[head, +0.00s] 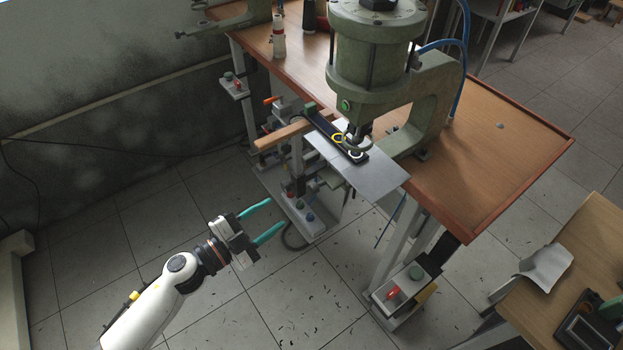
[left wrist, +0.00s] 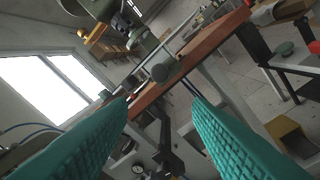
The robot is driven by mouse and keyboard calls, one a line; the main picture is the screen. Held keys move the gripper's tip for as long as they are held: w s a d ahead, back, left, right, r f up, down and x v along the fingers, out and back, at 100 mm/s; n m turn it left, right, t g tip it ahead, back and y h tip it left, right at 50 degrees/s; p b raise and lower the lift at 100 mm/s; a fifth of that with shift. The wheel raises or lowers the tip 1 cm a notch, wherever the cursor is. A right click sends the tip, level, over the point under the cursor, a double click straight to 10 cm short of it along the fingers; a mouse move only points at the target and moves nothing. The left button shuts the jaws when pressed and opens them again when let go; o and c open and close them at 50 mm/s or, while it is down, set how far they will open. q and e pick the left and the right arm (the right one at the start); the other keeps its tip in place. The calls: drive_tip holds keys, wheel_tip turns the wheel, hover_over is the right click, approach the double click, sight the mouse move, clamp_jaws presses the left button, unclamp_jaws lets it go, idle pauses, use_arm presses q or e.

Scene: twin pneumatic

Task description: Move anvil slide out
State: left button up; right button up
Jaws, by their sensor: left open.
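The anvil slide (head: 322,126) is a dark narrow bar under the green pneumatic press (head: 375,60), with a yellow ring and a pale round piece on it. It lies over a grey metal plate (head: 375,178) at the front edge of the wooden bench. My left gripper (head: 277,213) has teal fingers that are open and empty. It is over the floor, in front of and below the bench edge, apart from the slide. In the left wrist view both fingers (left wrist: 161,100) are spread with nothing between them; I cannot make out the slide there. My right gripper is not in view.
A wooden bar (head: 283,136) juts out from the bench front left of the slide. Control boxes (head: 302,215) stand below the bench. A second table (head: 585,240) with a cloth is at the lower right. The floor around my left arm is clear.

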sight(310, 190)
use_arm(q)
drive_tip(key=x, duration=0.4)
drive_tip(key=p+x, duration=0.1)
drive_tip(key=x, duration=0.3)
drive_tip(key=s+r+x, duration=0.1)
drive_tip(key=x, duration=0.3)
drive_tip(key=shift+d+r+p, duration=0.15)
drive_tip(key=shift+d+p, duration=0.2)
drive_tip(key=shift+d, duration=0.05)
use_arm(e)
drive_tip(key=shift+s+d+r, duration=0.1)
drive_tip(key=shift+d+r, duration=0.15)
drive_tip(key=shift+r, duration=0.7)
use_arm(q)
drive_tip(key=shift+c, duration=0.3)
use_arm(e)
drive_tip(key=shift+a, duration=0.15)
use_arm(q)
clamp_jaws()
